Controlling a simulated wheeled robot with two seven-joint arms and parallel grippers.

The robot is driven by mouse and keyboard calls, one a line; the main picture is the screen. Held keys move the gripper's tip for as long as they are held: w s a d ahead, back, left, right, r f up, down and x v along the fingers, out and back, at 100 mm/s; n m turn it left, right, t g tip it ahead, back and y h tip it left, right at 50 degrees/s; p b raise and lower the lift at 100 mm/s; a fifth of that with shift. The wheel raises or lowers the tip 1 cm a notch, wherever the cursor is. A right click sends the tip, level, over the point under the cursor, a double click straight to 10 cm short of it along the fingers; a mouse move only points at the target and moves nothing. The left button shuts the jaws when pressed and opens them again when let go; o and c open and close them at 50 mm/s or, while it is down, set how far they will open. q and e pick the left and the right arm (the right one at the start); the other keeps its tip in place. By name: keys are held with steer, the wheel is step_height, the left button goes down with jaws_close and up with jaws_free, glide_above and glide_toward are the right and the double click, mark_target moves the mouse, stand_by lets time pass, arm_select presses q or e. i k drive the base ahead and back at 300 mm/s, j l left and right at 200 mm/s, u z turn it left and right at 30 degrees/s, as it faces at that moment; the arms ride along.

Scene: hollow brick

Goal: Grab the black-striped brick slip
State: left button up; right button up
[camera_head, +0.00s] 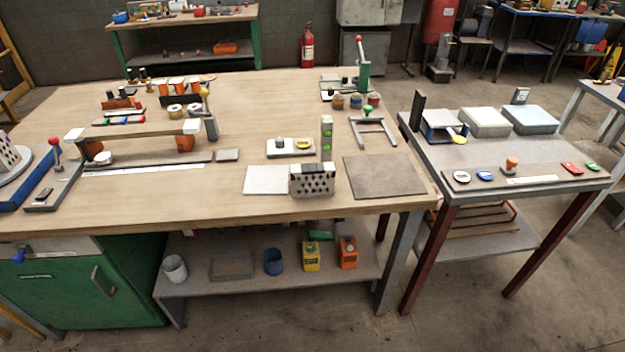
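I cannot make out a slip with clear black stripes at this size. A grey hollow brick (312,181) with rows of dark holes stands near the front edge of the wooden table. A flat pale tile (266,180) lies just left of it. A flat brown-grey slab (383,177) lies to its right. A small upright piece with green spots (326,135) stands behind the brick. Neither of my grippers is in view.
The wooden table (253,122) has clear room at its centre. A lever stand (363,68) and a grey frame (372,128) stand at the right. Racks and a long raised board (135,130) fill the left. A side table (528,155) stands at the right.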

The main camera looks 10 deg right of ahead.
mark_target(310, 178)
steer(key=i+l+u, duration=0.2)
steer(key=l+u, duration=0.2)
steer(key=l, duration=0.3)
steer(key=i+l+u, duration=0.1)
steer(key=l+u, duration=0.25)
steer(key=l, duration=0.4)
steer(key=l+u, duration=0.4)
steer(key=l, duration=0.4)
